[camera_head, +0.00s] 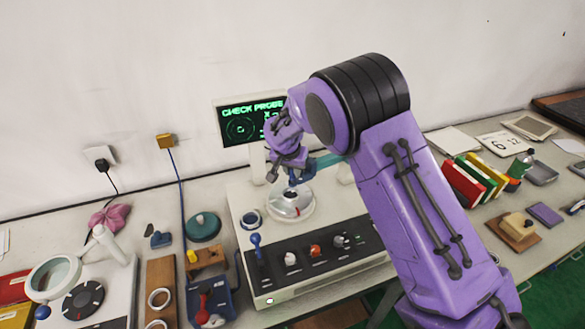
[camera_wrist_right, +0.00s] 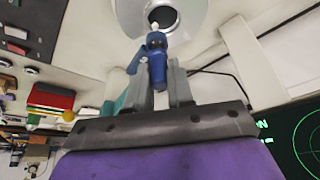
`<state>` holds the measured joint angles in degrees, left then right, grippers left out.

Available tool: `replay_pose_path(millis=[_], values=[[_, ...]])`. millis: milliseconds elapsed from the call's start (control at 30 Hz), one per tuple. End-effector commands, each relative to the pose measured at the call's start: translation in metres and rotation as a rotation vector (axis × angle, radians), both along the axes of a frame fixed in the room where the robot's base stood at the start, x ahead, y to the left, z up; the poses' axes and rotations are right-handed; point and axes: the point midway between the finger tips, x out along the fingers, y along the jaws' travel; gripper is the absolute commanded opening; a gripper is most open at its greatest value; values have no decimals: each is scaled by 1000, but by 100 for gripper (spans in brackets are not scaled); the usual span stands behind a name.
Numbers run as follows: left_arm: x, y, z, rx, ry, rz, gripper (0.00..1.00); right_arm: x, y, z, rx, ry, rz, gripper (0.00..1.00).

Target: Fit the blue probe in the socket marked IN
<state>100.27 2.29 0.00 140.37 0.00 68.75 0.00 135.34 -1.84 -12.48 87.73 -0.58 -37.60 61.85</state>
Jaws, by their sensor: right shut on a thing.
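My right gripper (camera_head: 298,172) is over the pale tester, in front of the screen. It is shut on a dark blue piece, which looks like the blue probe (camera_head: 303,175). In the right wrist view, the blue probe (camera_wrist_right: 156,58) stands out between the grey fingertips, its pale tip at the edge of the round metal spindle (camera_wrist_right: 160,15). I cannot tell if they touch. The spindle (camera_head: 291,205) sits below the gripper in the head view. Small fittings line the tester's dark front panel (camera_head: 318,265); no IN marking is readable. My left gripper is out of view.
The screen (camera_head: 250,122) reads CHECK PROBE. A blue ball-topped lever (camera_head: 256,250) stands at the panel's left end. Yellow and red-handled pieces stand left of the tester (camera_head: 262,290), beside a magnifier (camera_head: 52,277). Coloured books (camera_head: 470,180) are to the right.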

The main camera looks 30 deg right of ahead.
Motion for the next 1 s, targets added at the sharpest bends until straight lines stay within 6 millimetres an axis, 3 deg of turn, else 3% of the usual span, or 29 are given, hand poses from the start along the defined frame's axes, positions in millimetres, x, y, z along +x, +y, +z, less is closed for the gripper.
replay_pose_path(millis=[533,567,600,667,1000], values=[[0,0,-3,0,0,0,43,0,0,-10,0,0,1,0],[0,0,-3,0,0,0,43,0,0,-10,0,0,1,25],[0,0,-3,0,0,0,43,0,0,-10,0,0,1,38],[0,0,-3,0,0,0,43,0,0,-10,0,0,1,52],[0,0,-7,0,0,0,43,-1,2,-4,-1,-3,1,52]])
